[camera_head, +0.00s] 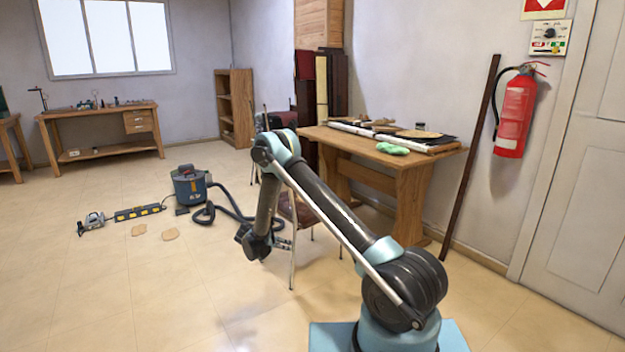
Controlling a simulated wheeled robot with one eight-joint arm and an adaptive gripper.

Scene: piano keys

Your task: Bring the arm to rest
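My arm stands in the front right of the view, rising from its base, bending at a high elbow and hanging down on the far side. My gripper (284,243) is at the low end of the forearm, in front of a chair (303,213) with thin metal legs. The gripper is small and dark here, so I cannot tell whether its fingers are open or shut. I see nothing clearly held in it. The arm hides part of the chair. No piano keys show.
A wooden table (419,186) with boards and a green cloth (392,148) stands against the right wall. A vacuum cleaner (190,187) with a hose lies left of the gripper. A power strip (138,212) and tool (92,223) lie farther left. The front left floor is clear.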

